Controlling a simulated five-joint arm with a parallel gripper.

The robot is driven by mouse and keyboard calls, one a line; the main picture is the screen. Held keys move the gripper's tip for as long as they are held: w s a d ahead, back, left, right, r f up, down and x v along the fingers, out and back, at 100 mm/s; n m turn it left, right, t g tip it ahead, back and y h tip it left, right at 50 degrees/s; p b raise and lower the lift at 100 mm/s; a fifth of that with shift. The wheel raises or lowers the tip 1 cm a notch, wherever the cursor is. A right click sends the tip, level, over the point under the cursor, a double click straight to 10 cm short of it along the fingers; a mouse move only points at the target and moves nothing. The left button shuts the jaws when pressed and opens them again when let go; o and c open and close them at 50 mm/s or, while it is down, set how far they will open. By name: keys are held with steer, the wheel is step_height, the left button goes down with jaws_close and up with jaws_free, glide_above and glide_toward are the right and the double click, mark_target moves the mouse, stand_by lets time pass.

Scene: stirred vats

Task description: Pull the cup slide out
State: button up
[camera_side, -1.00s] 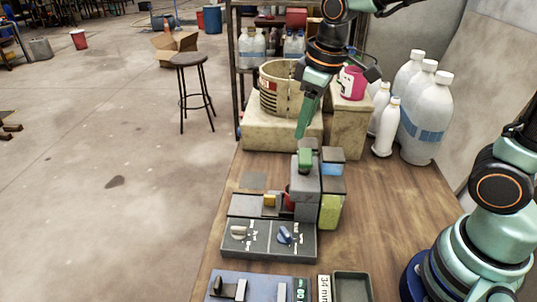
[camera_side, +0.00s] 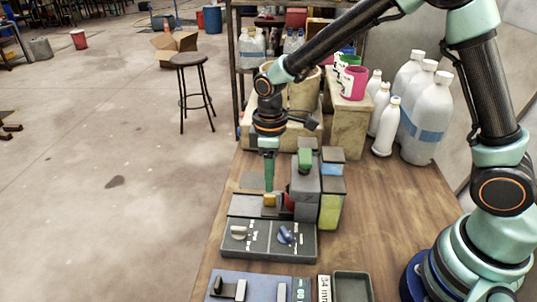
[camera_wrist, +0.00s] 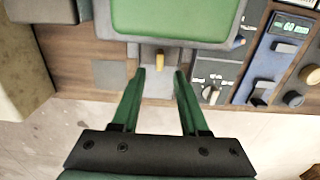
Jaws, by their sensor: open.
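The dispenser machine (camera_side: 305,190) stands on the wooden bench, with a green top button and a grey front. A yellow tab (camera_side: 270,200) sits on a grey plate at its left side; I take this to be the cup slide's handle. My gripper (camera_side: 269,188) points down just above the tab, and in the side view its fingers hide part of it. In the wrist view, my gripper (camera_wrist: 160,73) is open, and the yellow tab (camera_wrist: 159,58) lies ahead of and between the fingertips. I cannot tell whether the fingers touch it.
A control panel (camera_side: 265,243) with a white knob and a blue knob lies in front. A yellow-green container (camera_side: 330,211) stands right of the machine. White bottles (camera_side: 425,110) and a pink cup (camera_side: 352,84) stand behind.

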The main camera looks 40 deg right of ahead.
mark_target(270, 196)
steer(key=shift+f, duration=2.65)
jaws_close()
